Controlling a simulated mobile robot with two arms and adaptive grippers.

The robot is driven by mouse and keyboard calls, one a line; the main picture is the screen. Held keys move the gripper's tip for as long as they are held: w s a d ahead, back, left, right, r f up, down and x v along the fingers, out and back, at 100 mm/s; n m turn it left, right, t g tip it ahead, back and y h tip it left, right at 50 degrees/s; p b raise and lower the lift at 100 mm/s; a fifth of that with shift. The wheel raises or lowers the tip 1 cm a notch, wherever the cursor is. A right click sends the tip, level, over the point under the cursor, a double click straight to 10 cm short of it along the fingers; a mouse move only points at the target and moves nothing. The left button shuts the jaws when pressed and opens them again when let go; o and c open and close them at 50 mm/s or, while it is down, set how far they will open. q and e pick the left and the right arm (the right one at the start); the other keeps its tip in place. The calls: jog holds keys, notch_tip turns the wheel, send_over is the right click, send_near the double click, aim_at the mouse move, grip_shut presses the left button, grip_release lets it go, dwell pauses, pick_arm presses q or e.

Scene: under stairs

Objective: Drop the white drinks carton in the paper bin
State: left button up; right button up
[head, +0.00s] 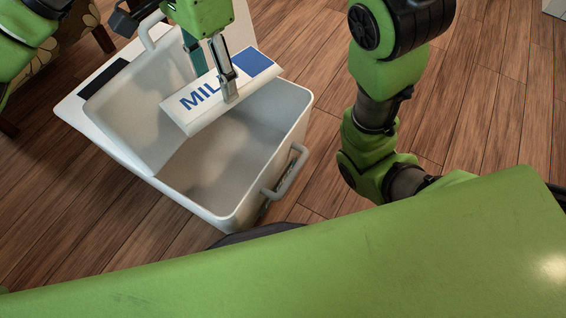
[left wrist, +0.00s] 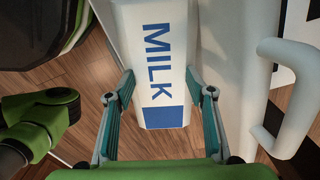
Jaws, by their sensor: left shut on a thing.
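The white drinks carton (head: 188,119), with blue MILK lettering and a blue panel, is in my left gripper (head: 229,92). The fingers are shut across its middle. In the head view it lies on its side over the opening of a pale, open-topped bin (head: 215,215), towards the far side. Its height relative to the rim is hard to judge. In the left wrist view the carton (left wrist: 157,20) lies between the two fingers (left wrist: 160,85), with the bin's pale wall (left wrist: 225,60) to its right. The visible inside of the bin looks empty. My right gripper is out of view.
The bin has a handle (head: 284,172) on its near right side and another at the far left. A white panel with a black rectangle (head: 103,79) is at its far left. Wooden floor (head: 500,120) is clear at right. A patterned seat (head: 70,45) stands at upper left.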

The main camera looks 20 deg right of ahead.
pick_arm(q)
notch_tip(320, 180, down, 5)
jog(key=b, duration=0.3)
jog(key=shift+b, duration=0.3)
jog(key=o, duration=1.7)
jog(key=shift+c, duration=0.2)
jog(key=shift+r, duration=0.15)
notch_tip(320, 180, up, 12)
jog(key=shift+f, duration=0.1)
